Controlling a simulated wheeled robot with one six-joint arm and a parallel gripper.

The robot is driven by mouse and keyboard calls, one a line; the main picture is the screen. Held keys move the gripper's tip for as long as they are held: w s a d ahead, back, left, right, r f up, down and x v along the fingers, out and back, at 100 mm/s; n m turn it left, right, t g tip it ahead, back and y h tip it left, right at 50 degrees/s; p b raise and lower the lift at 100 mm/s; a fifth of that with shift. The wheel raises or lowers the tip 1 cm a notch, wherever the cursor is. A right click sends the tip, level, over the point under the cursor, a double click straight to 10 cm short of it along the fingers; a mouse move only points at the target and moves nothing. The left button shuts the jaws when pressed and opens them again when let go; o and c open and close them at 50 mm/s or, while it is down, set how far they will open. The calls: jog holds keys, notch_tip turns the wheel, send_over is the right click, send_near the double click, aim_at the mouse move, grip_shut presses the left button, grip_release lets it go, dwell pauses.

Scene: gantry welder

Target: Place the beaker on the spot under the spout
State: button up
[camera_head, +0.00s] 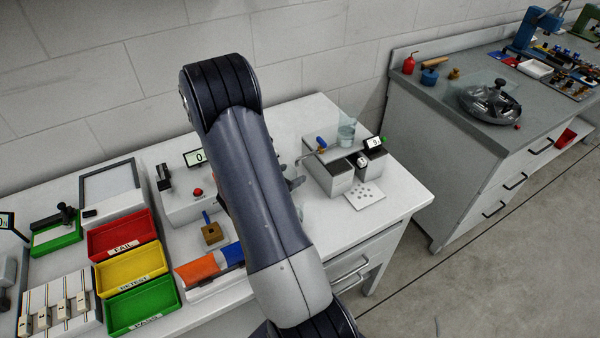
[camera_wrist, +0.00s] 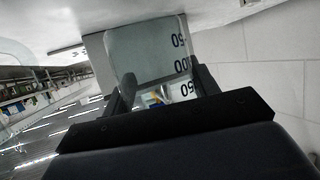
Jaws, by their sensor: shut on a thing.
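In the wrist view a clear glass beaker (camera_wrist: 146,55) with dark volume markings sits between the two fingers of my gripper (camera_wrist: 160,84), which is shut on it. In the head view my arm hides the held beaker and most of my gripper; only a small dark part shows beside the arm. A thin metal spout (camera_head: 308,154) with a blue-handled valve (camera_head: 321,142) reaches left from the grey bath unit (camera_head: 328,180). The spot under the spout is not clearly visible, being partly behind my arm.
Another glass vessel (camera_head: 346,131) stands behind the grey unit. A white plate with holes (camera_head: 365,195) lies before it. Left of my arm are a red-button box (camera_head: 180,207) and red, yellow and green trays (camera_head: 130,272). The bench's right front corner is clear.

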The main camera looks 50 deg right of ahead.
aim_at(292, 174)
jog(key=shift+x, duration=1.8)
jog(key=shift+d+f+p, duration=0.45)
jog(key=shift+d+f, duration=0.5)
jog(key=shift+f, duration=0.05)
jog(key=shift+f, duration=0.2)
jog(key=o, duration=0.8)
jog(key=shift+c, duration=0.2)
